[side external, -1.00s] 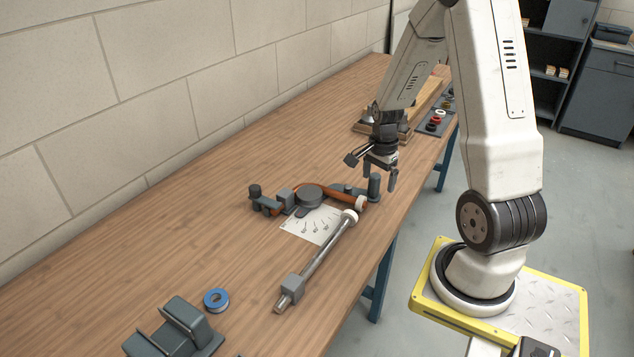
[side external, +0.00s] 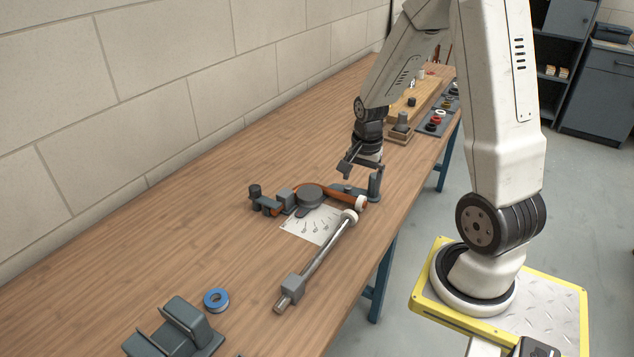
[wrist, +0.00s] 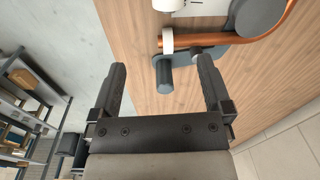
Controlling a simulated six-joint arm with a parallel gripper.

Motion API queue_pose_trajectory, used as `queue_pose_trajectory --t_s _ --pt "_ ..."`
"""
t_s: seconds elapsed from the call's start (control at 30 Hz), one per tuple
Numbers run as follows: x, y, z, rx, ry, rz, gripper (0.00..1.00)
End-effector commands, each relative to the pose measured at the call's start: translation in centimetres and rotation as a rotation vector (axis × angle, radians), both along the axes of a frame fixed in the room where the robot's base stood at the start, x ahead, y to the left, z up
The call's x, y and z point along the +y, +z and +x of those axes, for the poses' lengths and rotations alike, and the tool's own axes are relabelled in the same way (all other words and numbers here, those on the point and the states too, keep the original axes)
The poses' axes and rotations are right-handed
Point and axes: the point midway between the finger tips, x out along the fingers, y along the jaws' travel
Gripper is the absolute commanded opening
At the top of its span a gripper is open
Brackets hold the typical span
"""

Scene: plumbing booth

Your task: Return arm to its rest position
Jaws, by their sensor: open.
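My gripper (side external: 360,185) is open and empty above the bench, just behind the pipe bender in the side view. In the wrist view my gripper (wrist: 163,85) shows two dark fingers spread apart, with nothing between them but bench and part of the bender. The bender (side external: 309,194) lies on the bench with a bent copper pipe (side external: 333,191) around its round former. The copper pipe also shows in the wrist view (wrist: 215,40).
A blue tape roll (side external: 216,300) and a grey cradle (side external: 173,330) stand at the near end of the bench (side external: 150,260). A wooden board (side external: 418,98) with fittings and a tray of coloured rings (side external: 437,118) lie at the far end. A block wall (side external: 180,80) runs along the left.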

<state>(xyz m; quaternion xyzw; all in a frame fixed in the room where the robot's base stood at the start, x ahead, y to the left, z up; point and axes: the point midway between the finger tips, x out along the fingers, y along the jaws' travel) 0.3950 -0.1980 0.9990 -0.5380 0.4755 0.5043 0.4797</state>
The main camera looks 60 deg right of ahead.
Motion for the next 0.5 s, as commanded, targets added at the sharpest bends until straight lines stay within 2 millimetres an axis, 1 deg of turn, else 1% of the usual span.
queue_pose_trajectory --t_s 0.03,0.2,0.37,0.5 --pt "1.6 0.4 0.5 -0.009 0.097 -0.009 1.00" --pt "6.6 1.4 1.5 -0.041 0.452 -0.045 1.00" --pt "11.3 2.2 1.6 -0.071 0.789 -0.083 1.00" --pt "15.0 2.8 1.1 -0.097 1.072 -0.119 1.00"
